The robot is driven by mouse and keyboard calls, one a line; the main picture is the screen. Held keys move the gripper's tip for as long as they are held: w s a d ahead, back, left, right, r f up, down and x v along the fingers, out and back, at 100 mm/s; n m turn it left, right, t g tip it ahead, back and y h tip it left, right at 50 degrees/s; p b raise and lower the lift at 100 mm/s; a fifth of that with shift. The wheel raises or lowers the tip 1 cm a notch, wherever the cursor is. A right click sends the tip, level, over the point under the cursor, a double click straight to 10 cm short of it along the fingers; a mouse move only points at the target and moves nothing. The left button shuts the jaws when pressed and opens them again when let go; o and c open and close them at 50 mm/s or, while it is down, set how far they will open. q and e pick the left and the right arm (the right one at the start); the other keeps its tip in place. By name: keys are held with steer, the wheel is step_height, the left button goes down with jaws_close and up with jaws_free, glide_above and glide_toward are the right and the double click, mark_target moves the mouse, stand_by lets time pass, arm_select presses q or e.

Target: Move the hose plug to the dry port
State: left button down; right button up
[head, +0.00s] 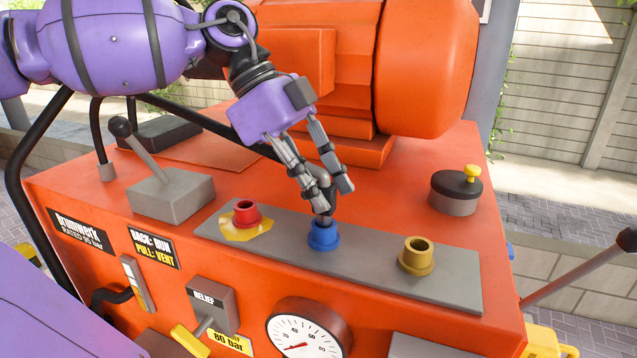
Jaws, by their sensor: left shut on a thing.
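The hose plug (323,186) is a dark grey elbow on the end of a black hose (222,127). My left gripper (332,197) reaches down from the upper left and is shut on it. The plug's lower end meets the blue port (323,236); I cannot tell how deep it sits. To its left, the red port (245,212) is open, with a glossy yellow puddle (237,233) around its base. To its right, the brass port (417,254) is open, and the plate around it looks dry. My right gripper is not in view.
The ports stand on a grey plate (458,285) on an orange machine. A grey lever box (170,195) is at left, a black cap with a yellow knob (457,190) at right. A relief lever (205,325) and gauge (305,335) are on the front. A large orange housing (425,70) rises behind.

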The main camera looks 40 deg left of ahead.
arm_select(q)
steer(key=shift+f, duration=0.9)
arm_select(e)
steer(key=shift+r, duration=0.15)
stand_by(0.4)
arm_select(q)
steer(key=c, duration=1.5)
jaws_free()
steer(key=o, duration=0.4)
steer(key=shift+r+b, duration=0.4)
steer(key=shift+r, duration=3.1)
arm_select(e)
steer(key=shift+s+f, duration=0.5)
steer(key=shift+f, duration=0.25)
